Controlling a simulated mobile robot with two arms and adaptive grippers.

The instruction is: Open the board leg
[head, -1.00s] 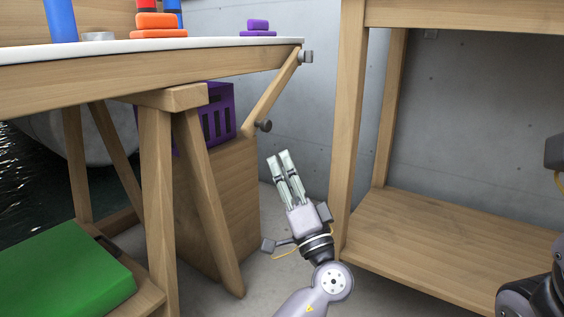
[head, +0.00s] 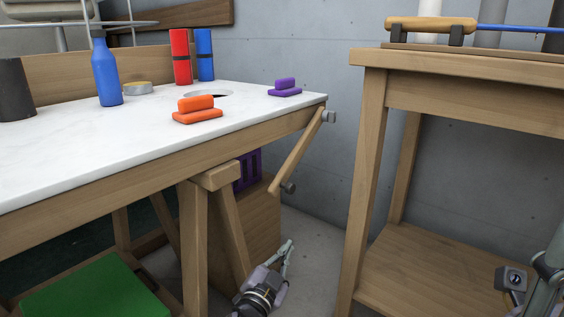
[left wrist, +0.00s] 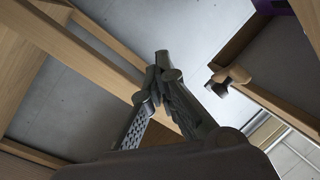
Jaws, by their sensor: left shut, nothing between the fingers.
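The board leg (head: 299,152) is a wooden strut at the table's right front corner.
The white-topped table (head: 90,150) holds bottles and orange and purple blocks. A wooden cabinet (head: 265,225) with a purple crate (head: 249,168) stands beneath. A wooden shelf unit (head: 365,160) stands right, with a floor gap between. A green box (head: 95,290) is lower left.

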